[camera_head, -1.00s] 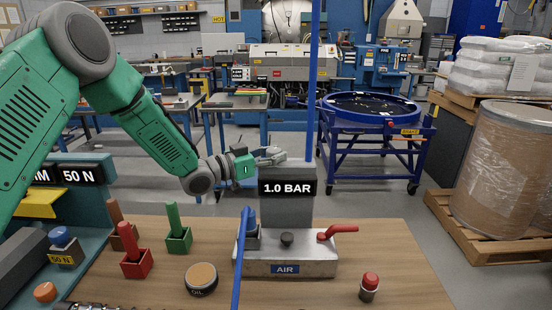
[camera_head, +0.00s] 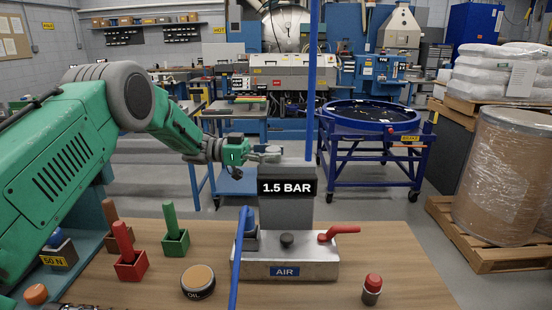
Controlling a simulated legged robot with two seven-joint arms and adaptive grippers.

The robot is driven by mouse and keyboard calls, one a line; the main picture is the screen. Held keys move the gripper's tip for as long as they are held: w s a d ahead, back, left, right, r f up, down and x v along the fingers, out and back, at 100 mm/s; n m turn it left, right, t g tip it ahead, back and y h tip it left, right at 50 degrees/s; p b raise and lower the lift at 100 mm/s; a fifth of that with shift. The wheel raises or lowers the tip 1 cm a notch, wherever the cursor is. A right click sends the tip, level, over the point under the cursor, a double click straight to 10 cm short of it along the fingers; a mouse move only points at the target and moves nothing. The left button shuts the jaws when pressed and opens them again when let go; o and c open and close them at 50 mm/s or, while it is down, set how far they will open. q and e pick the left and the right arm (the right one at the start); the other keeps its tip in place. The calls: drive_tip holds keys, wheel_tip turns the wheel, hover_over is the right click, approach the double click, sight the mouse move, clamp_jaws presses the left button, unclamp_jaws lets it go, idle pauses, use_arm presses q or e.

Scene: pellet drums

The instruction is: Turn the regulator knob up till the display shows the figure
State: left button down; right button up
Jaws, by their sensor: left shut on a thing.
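The regulator is a grey post (camera_head: 286,212) on a metal base (camera_head: 318,267) with a blue AIR label. Its black display (camera_head: 287,188) reads 1.5 BAR. My left gripper (camera_head: 268,154) comes in from the left at the top of the post, above the display. It is shut on the regulator knob, which its fingers hide. A small black knob (camera_head: 287,240) and a red lever (camera_head: 340,232) on the base are apart from the gripper. My right gripper is not in view.
A blue hose (camera_head: 238,265) runs down the front left of the base, and a blue pole (camera_head: 312,80) rises behind. Red (camera_head: 130,265) and green (camera_head: 175,241) blocks, an OIL tin (camera_head: 198,282) and a red-capped item (camera_head: 372,290) stand on the wooden bench.

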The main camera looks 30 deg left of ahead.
use_arm(q)
drive_tip(key=shift+a, duration=0.1)
idle(0.4)
drive_tip(key=c, duration=1.1)
unclamp_jaws()
drive_tip(key=shift+a, duration=0.1)
drive_tip(key=shift+o, duration=0.2)
drive_tip(key=shift+a+f, duration=0.1)
drive_tip(key=shift+a, duration=0.05)
drive_tip(key=v, duration=1.2)
drive_tip(key=shift+w+a, duration=0.2)
drive_tip(key=shift+d, duration=0.2)
drive_tip(key=shift+a, duration=0.1)
